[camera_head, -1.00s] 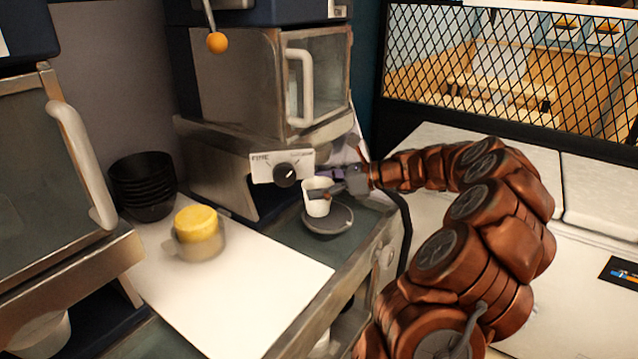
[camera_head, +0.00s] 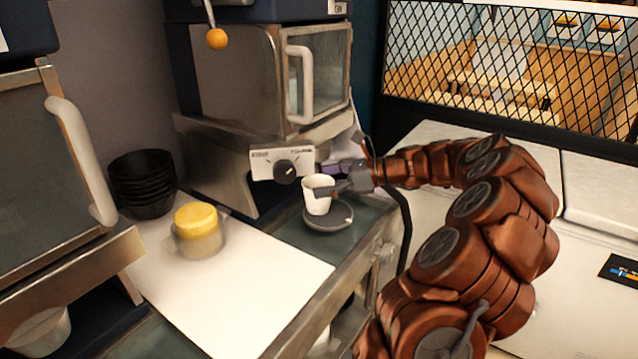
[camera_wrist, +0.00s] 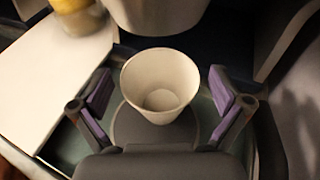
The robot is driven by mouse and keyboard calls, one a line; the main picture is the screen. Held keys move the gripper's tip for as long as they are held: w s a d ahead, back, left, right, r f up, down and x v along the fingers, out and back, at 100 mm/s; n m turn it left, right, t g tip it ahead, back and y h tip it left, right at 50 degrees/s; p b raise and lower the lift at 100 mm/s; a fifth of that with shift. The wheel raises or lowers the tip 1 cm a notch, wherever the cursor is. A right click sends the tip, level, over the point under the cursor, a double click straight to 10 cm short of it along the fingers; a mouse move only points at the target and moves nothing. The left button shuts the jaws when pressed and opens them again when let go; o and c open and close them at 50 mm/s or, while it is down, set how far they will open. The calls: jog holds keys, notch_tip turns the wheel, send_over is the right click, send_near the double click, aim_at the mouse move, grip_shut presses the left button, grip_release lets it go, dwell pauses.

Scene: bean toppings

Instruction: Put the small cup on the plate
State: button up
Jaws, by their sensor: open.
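The small white cup (camera_head: 318,194) stands upright on the dark round plate (camera_head: 328,217), towards its back left part in the head view. In the wrist view the empty cup (camera_wrist: 160,84) sits in front of my gripper, with the plate (camera_wrist: 128,128) beneath it. My gripper (camera_head: 334,190) is beside the cup on its right in the head view. In the wrist view my gripper (camera_wrist: 160,100) is open, its purple-padded fingers apart on either side of the cup with gaps between them and it.
A machine with a dial (camera_head: 286,172) stands close behind the cup. A white board (camera_head: 230,290) with a yellow-lidded jar (camera_head: 198,230) lies to the left. A stack of black bowls (camera_head: 145,184) is further left.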

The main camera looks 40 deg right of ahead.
jog(key=b+v, duration=0.1)
jog(key=v, duration=1)
jog(key=shift+s, duration=0.1)
